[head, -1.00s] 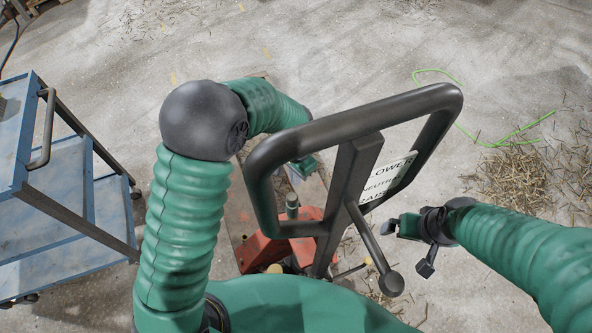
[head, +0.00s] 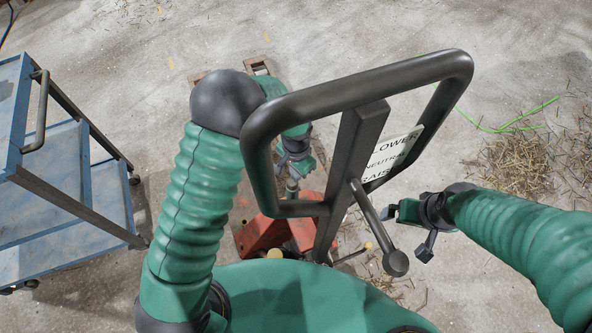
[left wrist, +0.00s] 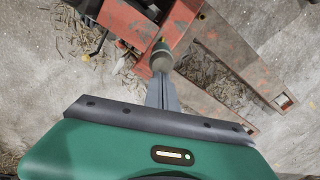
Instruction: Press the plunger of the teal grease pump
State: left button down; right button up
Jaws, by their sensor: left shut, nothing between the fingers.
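The teal grease pump (left wrist: 160,45) stands on the red pallet truck (left wrist: 133,22) in the left wrist view, with a grey-tan plunger top (left wrist: 161,63) facing the camera. My left gripper (left wrist: 161,82) is shut and empty, and its fingertips overlap the plunger's lower edge in that view. I cannot tell whether they touch. In the head view the left gripper (head: 293,176) is right above the pump, which is small and partly hidden there. My right gripper (head: 408,232) is open and empty, to the right of the truck's handle.
The truck's dark loop handle (head: 368,77), with its lever (head: 372,228) and label (head: 393,155), rises between my arms. A blue cart (head: 60,190) stands at the left. Straw (head: 520,163) and a green cord (head: 515,122) lie on the floor at the right.

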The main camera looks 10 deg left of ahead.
pick_arm(q)
jog(key=shift+s+f, duration=0.25)
jog(key=shift+r+p, duration=0.3)
jog(key=shift+p, duration=0.1)
notch_tip(320, 180, up, 14)
jog(key=p, duration=0.5)
jog(key=shift+w, duration=0.25)
jog(key=shift+f, duration=0.1)
